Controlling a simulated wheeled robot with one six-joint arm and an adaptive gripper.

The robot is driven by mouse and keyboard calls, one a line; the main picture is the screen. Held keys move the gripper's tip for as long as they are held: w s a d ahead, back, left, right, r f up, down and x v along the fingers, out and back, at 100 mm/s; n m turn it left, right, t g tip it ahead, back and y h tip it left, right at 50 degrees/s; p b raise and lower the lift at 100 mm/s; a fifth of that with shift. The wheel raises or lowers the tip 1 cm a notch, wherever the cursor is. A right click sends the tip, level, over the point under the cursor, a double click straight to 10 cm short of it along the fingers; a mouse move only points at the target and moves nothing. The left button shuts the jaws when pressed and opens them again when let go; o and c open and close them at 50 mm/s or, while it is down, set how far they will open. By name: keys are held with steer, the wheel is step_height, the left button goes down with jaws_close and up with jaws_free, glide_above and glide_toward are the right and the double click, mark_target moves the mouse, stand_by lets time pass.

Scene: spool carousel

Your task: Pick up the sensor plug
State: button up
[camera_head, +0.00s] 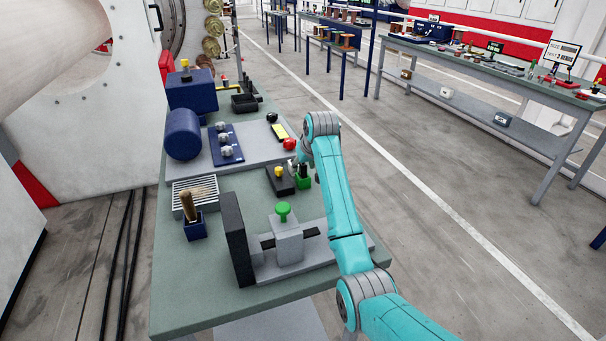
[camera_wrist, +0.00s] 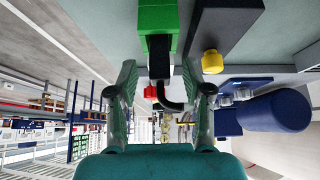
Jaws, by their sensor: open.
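A small green block (camera_head: 303,182) stands on the bench beside a dark box. In the wrist view the green block (camera_wrist: 158,18) has a black plug-like part (camera_wrist: 159,58) at its near end, with a bent black cable (camera_wrist: 172,104). I take this part to be the sensor plug. My gripper (camera_wrist: 160,72) is open, with a finger on either side of the black part and gaps showing. In the head view my gripper (camera_head: 300,168) is close above the green block, partly hidden by my wrist.
The dark box (camera_head: 280,184) with a yellow button stands directly left of the green block. A grey fixture with a green knob (camera_head: 283,209) is nearer. A red knob (camera_head: 289,144) and blue motor (camera_head: 183,134) lie beyond. Bare bench top (camera_head: 190,285) shows at front left.

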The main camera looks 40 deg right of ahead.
steer(key=shift+w+d+f, duration=0.1)
steer(key=shift+w+f, duration=0.3)
steer(key=shift+f, duration=0.2)
jaws_close()
steer(key=shift+r, duration=0.1)
